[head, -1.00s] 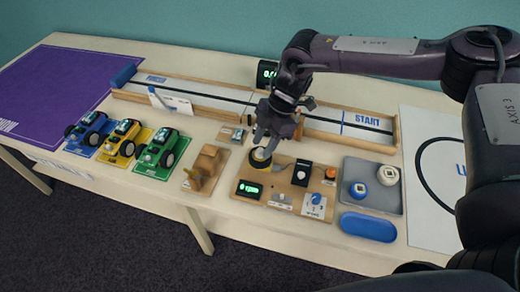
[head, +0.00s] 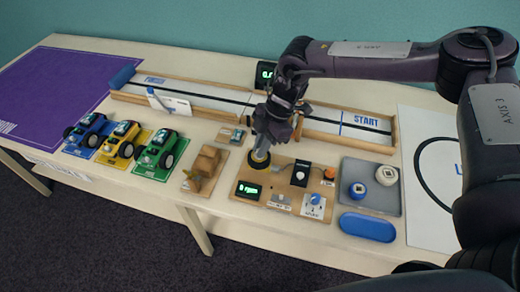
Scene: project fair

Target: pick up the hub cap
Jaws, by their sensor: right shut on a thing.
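My right gripper (head: 261,150) points down at the black and yellow round part (head: 259,162) on the left of the wooden test board (head: 272,206). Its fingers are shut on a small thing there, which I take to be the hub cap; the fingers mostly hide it. I cannot tell whether it is clear of the round part beneath. My left gripper is not in view.
A grey tray (head: 372,165) holds a blue and a white round piece. A track (head: 205,95) runs behind.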

